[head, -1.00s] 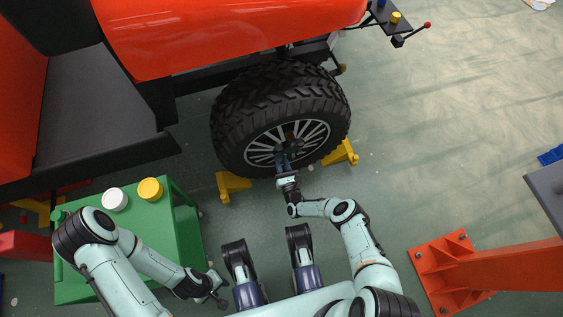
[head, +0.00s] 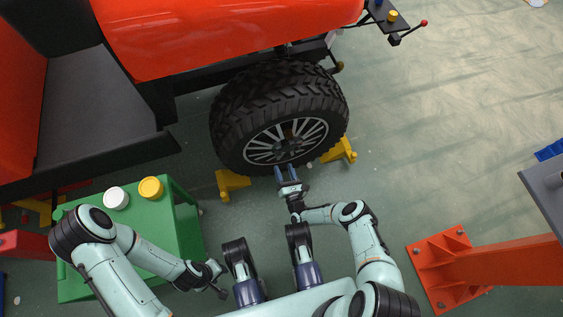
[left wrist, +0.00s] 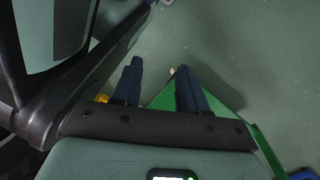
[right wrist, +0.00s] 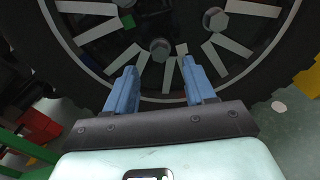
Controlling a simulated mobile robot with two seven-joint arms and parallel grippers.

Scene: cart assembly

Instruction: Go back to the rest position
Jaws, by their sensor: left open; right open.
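My right gripper (head: 287,173) is open and empty, just in front of the lower rim of the cart's wheel (head: 240,118) in the head view. In the right wrist view its blue fingers (right wrist: 156,92) stand apart, with the spokes and bolts of the wheel (right wrist: 100,30) beyond them. My left gripper (head: 222,279) is low, right of the green box. In the left wrist view its dark fingers (left wrist: 158,85) are apart with nothing between them.
The green box (head: 185,225) carries a white cap (head: 116,198) and a yellow cap (head: 151,188). Yellow chocks (head: 233,183) stand by the wheel. An orange-red stand (head: 440,268) is at the right. The orange cart body (head: 220,35) is above. Open floor lies right of the wheel.

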